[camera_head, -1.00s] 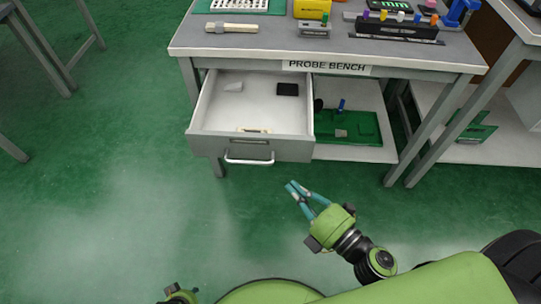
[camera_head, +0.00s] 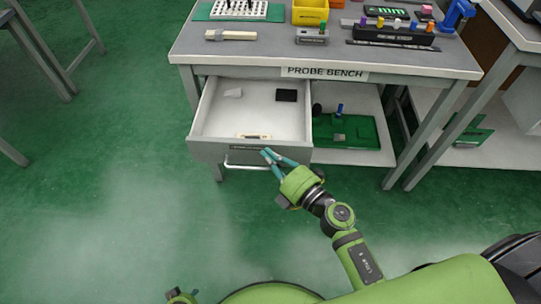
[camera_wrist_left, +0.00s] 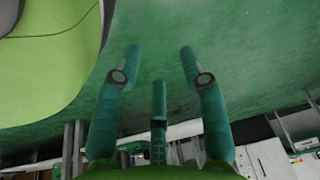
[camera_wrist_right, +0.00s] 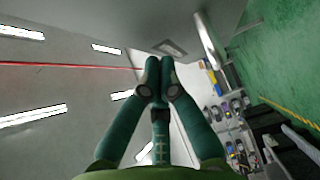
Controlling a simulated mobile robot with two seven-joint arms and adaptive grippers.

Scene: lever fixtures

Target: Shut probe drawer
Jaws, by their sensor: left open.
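The probe drawer (camera_head: 210,148) stands pulled out from under the bench labelled PROBE BENCH (camera_head: 327,74). Its silver handle (camera_head: 240,166) is partly hidden by my right gripper (camera_head: 266,154). The right gripper is shut and empty, its fingertips close in front of the drawer front; contact cannot be told. In the right wrist view its fingertips (camera_wrist_right: 160,68) meet, with the handle (camera_wrist_right: 207,38) to their right. My left gripper (camera_wrist_left: 160,60) is open and empty, well away from the bench; in the head view only a bit shows at the bottom edge.
Inside the drawer lie a black block (camera_head: 286,95), a pale piece (camera_head: 233,93) and a small item (camera_head: 253,136). A green tray (camera_head: 345,132) sits on the shelf right of the drawer. The floor in front is clear.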

